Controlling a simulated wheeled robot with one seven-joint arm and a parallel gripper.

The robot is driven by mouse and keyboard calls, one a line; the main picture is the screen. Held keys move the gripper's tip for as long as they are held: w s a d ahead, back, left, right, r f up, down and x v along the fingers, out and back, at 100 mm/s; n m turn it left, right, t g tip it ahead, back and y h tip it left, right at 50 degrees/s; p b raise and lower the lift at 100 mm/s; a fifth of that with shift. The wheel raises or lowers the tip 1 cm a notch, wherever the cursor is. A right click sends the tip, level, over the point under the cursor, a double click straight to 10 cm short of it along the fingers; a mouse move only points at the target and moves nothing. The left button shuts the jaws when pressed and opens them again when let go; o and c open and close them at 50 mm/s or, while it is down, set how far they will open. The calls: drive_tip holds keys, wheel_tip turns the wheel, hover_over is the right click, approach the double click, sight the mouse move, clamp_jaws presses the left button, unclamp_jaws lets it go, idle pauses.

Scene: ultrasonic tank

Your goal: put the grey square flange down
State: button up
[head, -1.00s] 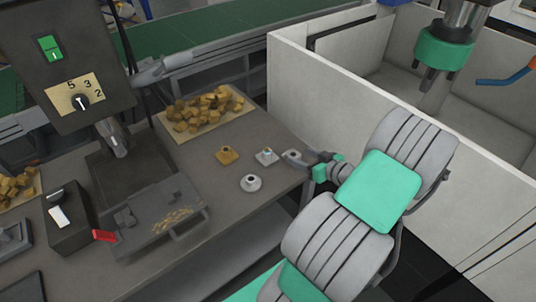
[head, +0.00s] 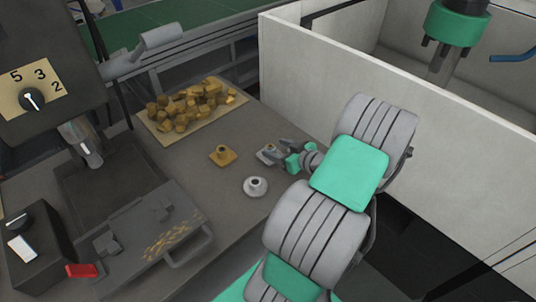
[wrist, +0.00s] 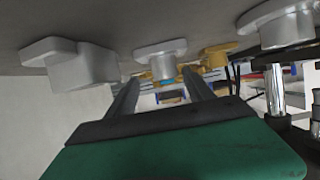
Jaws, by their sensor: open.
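The grey square flange (head: 267,152) sits on the grey workbench (head: 205,190), just left of my gripper (head: 281,150) in the head view. My gripper is low over the bench, reaching in from the right, with its jaws open. In the wrist view, which shows the bench along the top, a grey flange (wrist: 160,50) appears between the two spread fingertips (wrist: 160,82). I cannot tell whether a finger touches it. My fingers partly hide its right side in the head view.
A round grey flange (head: 256,187) and a brass flange (head: 222,155) stand close by. A grey block (wrist: 68,62) shows left in the wrist view. A board with brass pieces (head: 228,103) lies behind. A white tank wall (head: 400,85) rises to the right.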

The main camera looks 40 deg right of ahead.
drive_tip(key=x, duration=0.2)
drive_tip(key=p+x, duration=0.1)
drive_tip(key=x, duration=0.1)
drive_tip(key=a+x, duration=0.1)
drive_tip(key=x, duration=0.1)
drive_tip(key=shift+p, duration=0.3)
clamp_jaws()
